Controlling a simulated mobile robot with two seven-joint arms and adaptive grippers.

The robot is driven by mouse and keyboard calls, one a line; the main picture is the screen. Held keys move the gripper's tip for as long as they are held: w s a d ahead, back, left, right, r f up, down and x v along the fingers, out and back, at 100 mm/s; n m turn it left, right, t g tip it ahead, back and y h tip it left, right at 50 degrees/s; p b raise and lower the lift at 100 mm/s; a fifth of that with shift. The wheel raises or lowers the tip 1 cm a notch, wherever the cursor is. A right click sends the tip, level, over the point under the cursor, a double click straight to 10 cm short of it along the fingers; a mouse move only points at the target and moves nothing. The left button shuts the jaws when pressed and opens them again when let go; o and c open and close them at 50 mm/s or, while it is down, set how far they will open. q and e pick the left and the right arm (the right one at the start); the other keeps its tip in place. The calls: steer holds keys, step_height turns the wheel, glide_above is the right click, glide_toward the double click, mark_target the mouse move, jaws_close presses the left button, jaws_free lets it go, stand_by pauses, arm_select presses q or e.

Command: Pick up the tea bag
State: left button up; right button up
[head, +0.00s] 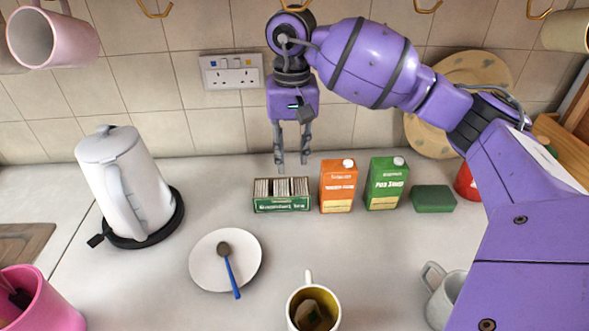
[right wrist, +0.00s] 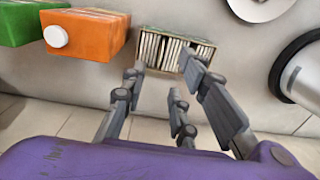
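A green box of tea bags (head: 281,206) stands open on the counter, with several pale tea bags (head: 281,187) upright in a row inside. The tea bags also show in the right wrist view (right wrist: 173,51), beyond my fingers. My right gripper (head: 292,163) points down above the box, a little apart from it. Its fingers are spread and nothing is between them; they also show apart in the right wrist view (right wrist: 166,72). Another tea bag (head: 308,311) sits in a white mug of tea (head: 313,293) at the front. My left gripper is not in view.
An orange carton (head: 338,188) and a green carton (head: 384,185) stand right of the box, beside a green sponge (head: 433,198). A white kettle (head: 125,180) is at left. A plate (head: 209,267) holds a blue-handled spoon (head: 231,271). A socket (head: 232,72) is on the tiled wall behind.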

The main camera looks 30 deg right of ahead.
mark_target(292, 180)
steer(key=shift+s+a+f+p, duration=0.1)
steer(key=shift+f+p, duration=0.2)
steer(key=shift+f, duration=1.5)
steer(key=shift+s+f+p, duration=0.1)
steer(key=shift+f+p, duration=0.2)
steer(key=shift+f, duration=1.45)
steer(key=shift+w+f, duration=0.1)
jaws_close()
